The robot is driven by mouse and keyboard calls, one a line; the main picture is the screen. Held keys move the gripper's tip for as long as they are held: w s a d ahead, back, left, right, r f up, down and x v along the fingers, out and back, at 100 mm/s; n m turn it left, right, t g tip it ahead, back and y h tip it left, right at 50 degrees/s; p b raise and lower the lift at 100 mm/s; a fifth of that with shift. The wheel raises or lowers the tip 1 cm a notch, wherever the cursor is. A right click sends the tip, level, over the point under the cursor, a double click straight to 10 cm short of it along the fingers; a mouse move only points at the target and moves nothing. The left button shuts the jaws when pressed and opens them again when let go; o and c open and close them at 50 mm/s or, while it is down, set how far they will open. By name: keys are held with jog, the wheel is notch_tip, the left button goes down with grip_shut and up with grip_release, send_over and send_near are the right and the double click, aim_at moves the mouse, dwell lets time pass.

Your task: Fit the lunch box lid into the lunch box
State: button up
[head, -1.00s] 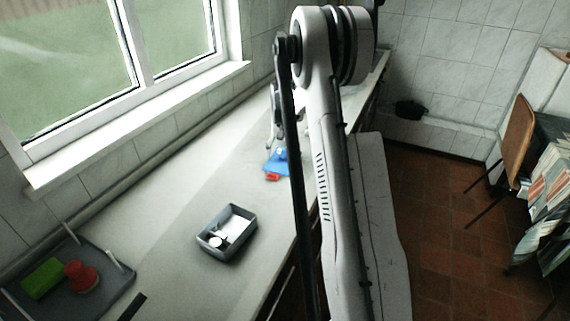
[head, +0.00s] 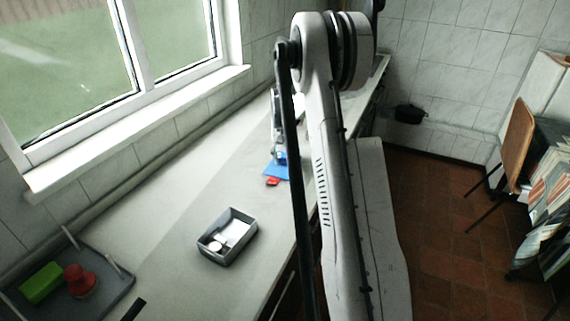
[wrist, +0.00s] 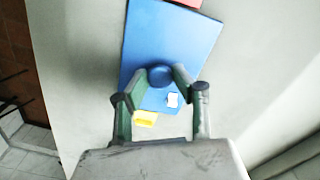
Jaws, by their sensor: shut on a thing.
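A flat blue rectangular panel with a round blue knob, seemingly the lunch box lid (wrist: 178,38), lies below my gripper (wrist: 159,82) in the wrist view. My gripper's two fingertips are closed on the knob, one on each side. A small white patch shows on the panel near the right finger. In the head view the blue panel (head: 277,173) is on the counter, with my gripper (head: 279,153) right above it. I cannot tell for certain which thing is the lunch box; a grey open box (head: 213,257) with white pieces inside stands nearer on the counter.
A red piece (head: 272,181) touches or adjoins the blue panel's near edge. A yellow piece (wrist: 145,119) lies by its other end. A grey tray (head: 112,294) at lower left holds a green block (head: 41,282) and a red knobbed thing (head: 78,282). The counter between is clear.

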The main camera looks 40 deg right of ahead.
aim_at(283, 159)
jog(key=shift+r+p, duration=0.75)
jog(key=shift+r, duration=1.5)
